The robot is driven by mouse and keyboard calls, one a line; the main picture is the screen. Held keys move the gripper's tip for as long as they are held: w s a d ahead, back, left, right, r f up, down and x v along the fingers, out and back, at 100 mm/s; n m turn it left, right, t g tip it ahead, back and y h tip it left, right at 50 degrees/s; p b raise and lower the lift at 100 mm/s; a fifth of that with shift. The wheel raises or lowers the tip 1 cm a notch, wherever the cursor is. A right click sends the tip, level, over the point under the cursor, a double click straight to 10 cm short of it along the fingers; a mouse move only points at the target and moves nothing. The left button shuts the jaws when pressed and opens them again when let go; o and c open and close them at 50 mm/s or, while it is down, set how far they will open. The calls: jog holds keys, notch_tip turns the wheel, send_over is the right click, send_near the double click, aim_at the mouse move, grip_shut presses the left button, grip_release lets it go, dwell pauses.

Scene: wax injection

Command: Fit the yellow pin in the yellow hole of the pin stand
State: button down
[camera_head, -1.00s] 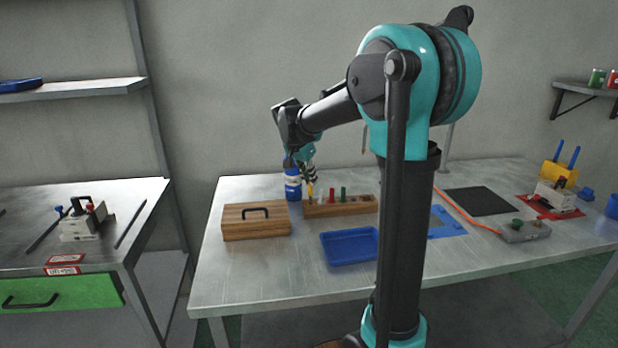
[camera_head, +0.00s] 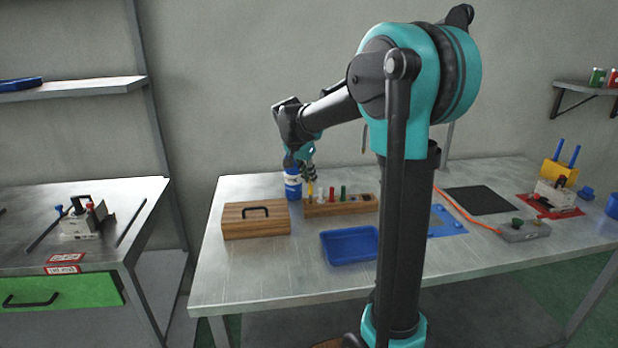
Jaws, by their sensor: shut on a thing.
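The pin stand (camera_head: 341,208) is a long wooden block on the steel table, behind the blue tray. A white, a red and a green pin stand upright in it. The yellow pin (camera_head: 310,189) is upright at the stand's left end. My gripper (camera_head: 309,178) points down over that end and is shut on the yellow pin's upper part. The pin's lower end meets the stand's left part in the picture. I cannot tell whether it is inside the hole. The yellow hole itself is hidden.
A blue-and-white bottle (camera_head: 292,185) stands close behind-left of my gripper. A wooden box (camera_head: 256,220) with a black handle lies to the left. A blue tray (camera_head: 350,260) is in front. The table's front left is clear.

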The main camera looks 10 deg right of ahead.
aim_at(309, 193)
jog(key=shift+f, duration=1.7)
jog(key=c, duration=1.5)
grip_release()
jog(key=shift+o, duration=0.2)
jog(key=v, duration=1.2)
